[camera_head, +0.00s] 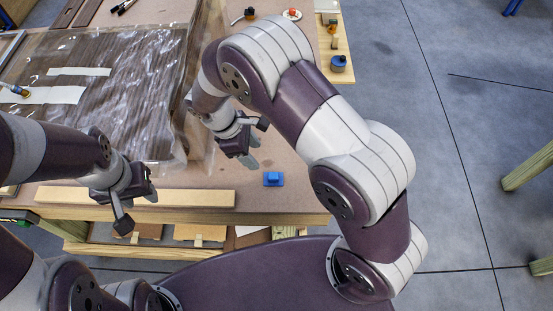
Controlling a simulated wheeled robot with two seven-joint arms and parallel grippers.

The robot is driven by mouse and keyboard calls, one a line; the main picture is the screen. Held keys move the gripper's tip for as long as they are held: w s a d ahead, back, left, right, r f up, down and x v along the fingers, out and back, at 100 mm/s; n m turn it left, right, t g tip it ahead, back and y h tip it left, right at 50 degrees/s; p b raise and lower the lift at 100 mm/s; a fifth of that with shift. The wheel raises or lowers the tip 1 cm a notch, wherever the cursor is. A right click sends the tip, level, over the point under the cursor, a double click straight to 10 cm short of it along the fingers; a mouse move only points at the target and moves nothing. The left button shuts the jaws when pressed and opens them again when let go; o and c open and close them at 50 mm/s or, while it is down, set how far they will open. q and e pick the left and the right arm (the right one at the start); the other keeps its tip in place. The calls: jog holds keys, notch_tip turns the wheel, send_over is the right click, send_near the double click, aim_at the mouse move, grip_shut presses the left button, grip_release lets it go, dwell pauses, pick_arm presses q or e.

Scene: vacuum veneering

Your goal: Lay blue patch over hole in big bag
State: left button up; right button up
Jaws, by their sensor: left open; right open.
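The blue patch (273,180), a small flat blue piece with a raised block on top, lies on the bare table to the right of the bag. The big bag (120,85) is clear, wrinkled plastic over a dark wood-grained panel. I cannot make out a hole in it. My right gripper (256,143) is open and empty, above and slightly left of the patch in the picture, apart from it. My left gripper (138,208) is open and empty near the table's front edge, below the bag in the picture. My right arm hides part of the table behind it.
A long pale wooden strip (190,197) lies along the front of the table (300,205). White strips (45,95) lie on the bag at left. A wooden board with a blue-topped pot (338,64) stands at the back right. Table around the patch is clear.

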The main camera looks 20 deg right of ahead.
jog(key=p, duration=0.1)
send_over(273, 175)
jog(key=w+a, duration=0.1)
jog(key=a, duration=0.2)
notch_tip(273, 175, down, 6)
jog(key=shift+w+f, duration=0.1)
jog(key=shift+f, duration=0.05)
jog(key=p+x, duration=0.2)
jog(key=x, duration=0.1)
jog(key=p+x, duration=0.1)
jog(key=x, duration=0.1)
jog(key=shift+s+d, duration=0.35)
jog(key=shift+s, duration=0.05)
jog(key=shift+f, duration=0.25)
grip_shut()
